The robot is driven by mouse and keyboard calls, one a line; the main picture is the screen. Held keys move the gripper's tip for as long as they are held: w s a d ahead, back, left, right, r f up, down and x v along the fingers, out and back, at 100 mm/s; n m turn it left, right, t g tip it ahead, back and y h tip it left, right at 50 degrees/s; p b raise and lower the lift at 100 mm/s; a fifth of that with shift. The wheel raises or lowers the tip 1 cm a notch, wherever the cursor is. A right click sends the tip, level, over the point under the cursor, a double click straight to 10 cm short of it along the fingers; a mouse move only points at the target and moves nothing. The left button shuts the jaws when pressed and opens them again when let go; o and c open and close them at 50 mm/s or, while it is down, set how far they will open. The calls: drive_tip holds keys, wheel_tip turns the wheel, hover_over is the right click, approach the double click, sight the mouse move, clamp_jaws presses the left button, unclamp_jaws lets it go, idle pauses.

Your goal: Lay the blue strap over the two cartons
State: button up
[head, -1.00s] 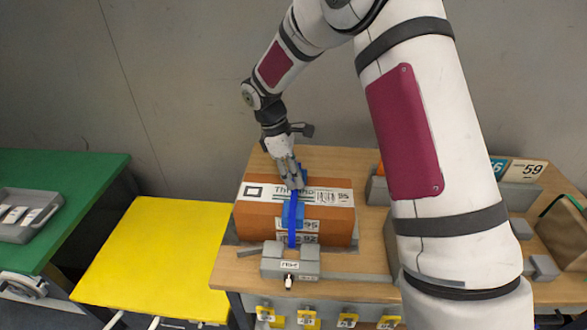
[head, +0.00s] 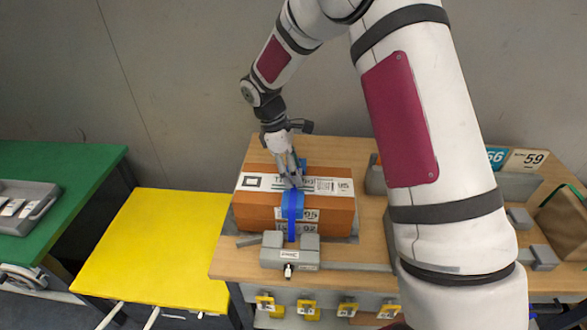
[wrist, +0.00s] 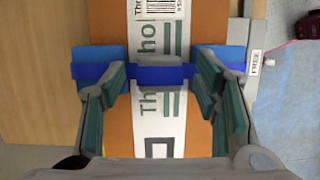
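The orange-brown cartons (head: 330,212) stand on the wooden table; two labels one above the other on the front suggest a stack, but I see no clear seam. The blue strap (head: 292,230) lies across the white-labelled top and hangs down the front. In the wrist view the strap (wrist: 150,75) runs across the carton top (wrist: 120,28), with a raised block in its middle and lighter blue pads at both edges. My gripper (head: 294,183) is just above the strap. In the wrist view my gripper (wrist: 165,85) has its fingers spread on either side of that block, apart from it.
A grey clamp block (head: 288,257) stands in front of the cartons. A yellow platform (head: 150,250) and a green table (head: 60,175) are to the left. Grey fixtures (head: 541,257) and a number sign (head: 524,160) are at the right. My arm hides part of the table.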

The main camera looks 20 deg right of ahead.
drive_tip(key=shift+r, duration=0.1)
drive_tip(key=v, duration=1.2)
